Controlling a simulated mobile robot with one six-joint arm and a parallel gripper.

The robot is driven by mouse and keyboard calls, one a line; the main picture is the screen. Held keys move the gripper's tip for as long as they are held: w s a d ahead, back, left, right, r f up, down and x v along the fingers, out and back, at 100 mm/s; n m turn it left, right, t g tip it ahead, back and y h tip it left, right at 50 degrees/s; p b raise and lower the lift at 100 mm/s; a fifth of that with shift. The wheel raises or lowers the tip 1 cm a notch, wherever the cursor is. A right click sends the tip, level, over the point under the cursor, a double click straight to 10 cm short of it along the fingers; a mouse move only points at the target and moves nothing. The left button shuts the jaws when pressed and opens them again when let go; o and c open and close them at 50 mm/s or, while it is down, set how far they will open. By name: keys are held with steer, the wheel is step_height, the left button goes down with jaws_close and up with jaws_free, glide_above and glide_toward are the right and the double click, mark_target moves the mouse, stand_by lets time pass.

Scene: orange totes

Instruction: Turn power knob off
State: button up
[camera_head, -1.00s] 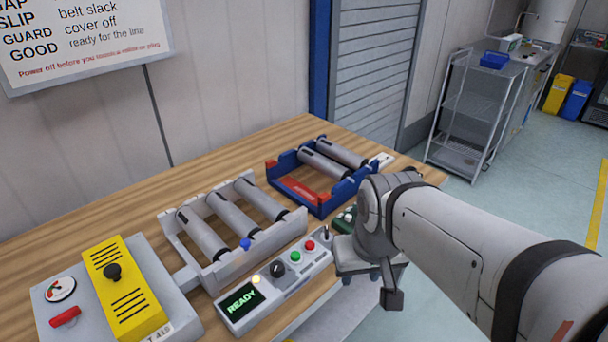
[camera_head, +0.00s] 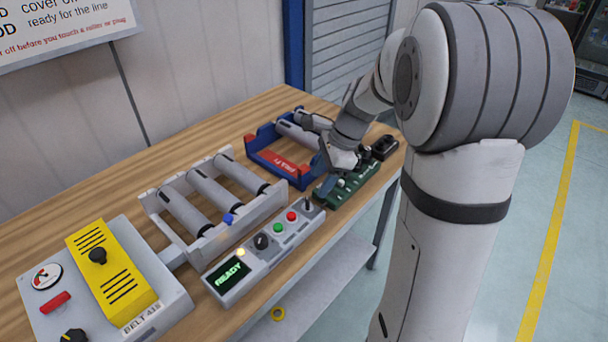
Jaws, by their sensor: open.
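The control box (camera_head: 250,268) sits near the table's front edge, with a lit READY screen (camera_head: 230,277). Beside the screen is a black rotary knob (camera_head: 262,241), then a green button (camera_head: 278,227), a red button (camera_head: 292,216) and a small lever (camera_head: 308,204). Another black knob (camera_head: 74,336) is partly cut off at the bottom left on the grey belt unit. I cannot read which knob is the power one. My gripper (camera_head: 318,150) is open over the right part of the table, by the blue tray and green rack, apart from both knobs.
A roller frame (camera_head: 208,235) stands behind the control box. A blue and red tray (camera_head: 262,158) holds rollers, and a green rack (camera_head: 345,192) lies right of the box. Bare wood is clear behind.

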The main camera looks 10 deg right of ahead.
mark_target(308, 200)
steer(key=shift+m, duration=0.8)
steer(key=x, duration=0.5)
steer(key=w+x, duration=0.1)
steer(key=x, duration=0.2)
steer(key=shift+w+d+f, duration=0.15)
steer(key=shift+d+f, duration=0.05)
steer(key=shift+f, duration=0.05)
steer(key=shift+c, duration=0.4)
